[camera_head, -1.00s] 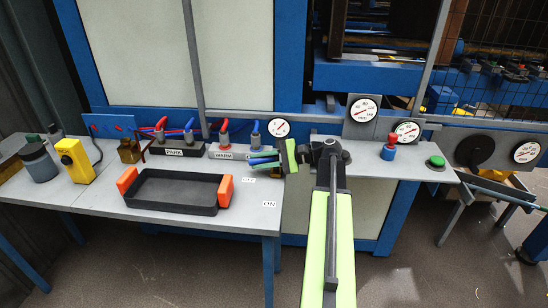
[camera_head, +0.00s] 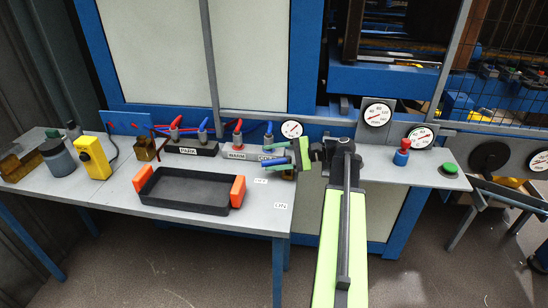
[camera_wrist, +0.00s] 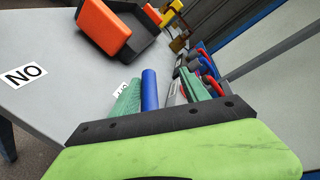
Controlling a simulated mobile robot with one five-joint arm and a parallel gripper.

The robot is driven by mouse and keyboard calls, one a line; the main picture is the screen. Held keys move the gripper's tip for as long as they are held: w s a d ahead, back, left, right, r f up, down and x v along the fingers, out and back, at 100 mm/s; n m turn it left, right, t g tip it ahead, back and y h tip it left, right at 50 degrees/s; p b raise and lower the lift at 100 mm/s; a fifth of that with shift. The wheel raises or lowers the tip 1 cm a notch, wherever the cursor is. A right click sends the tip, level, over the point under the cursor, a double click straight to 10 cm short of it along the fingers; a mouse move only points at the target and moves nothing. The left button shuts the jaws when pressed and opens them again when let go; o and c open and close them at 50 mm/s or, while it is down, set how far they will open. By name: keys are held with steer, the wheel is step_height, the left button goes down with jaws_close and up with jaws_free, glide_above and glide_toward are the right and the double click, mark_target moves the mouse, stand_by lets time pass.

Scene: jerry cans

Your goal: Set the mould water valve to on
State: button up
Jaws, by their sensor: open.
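The mould water valve's blue lever (camera_head: 275,161) is at the right end of the grey bench, largely hidden by my gripper (camera_head: 273,158). In the wrist view the blue lever (camera_wrist: 150,90) lies between the two green fingers of my gripper (camera_wrist: 163,98), which are apart. The lever looks nearer the left finger; whether they touch is unclear. An ON label (camera_head: 281,205) lies at the bench's front right corner and shows upside down in the wrist view (camera_wrist: 23,75). An OFF label (camera_head: 260,181) is nearer the lever and partly hidden in the wrist view.
A black tray with orange ends (camera_head: 184,190) sits left of the valve. Red and blue levers stand behind the PARK block (camera_head: 189,149) and WARM block (camera_head: 236,154). Gauges (camera_head: 291,129), a red knob (camera_head: 402,146) and a green button (camera_head: 450,168) are nearby.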

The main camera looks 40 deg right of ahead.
step_height(320, 180, up, 4)
steer(key=shift+d+f+p, duration=0.15)
steer(key=shift+f+p, duration=0.1)
steer(key=shift+p, duration=0.6)
steer(key=s+d+r+p, duration=0.5)
steer(key=s+d, duration=0.1)
steer(key=s, duration=0.3)
steer(key=shift+s+r, duration=0.25)
steer(key=shift+s, duration=0.1)
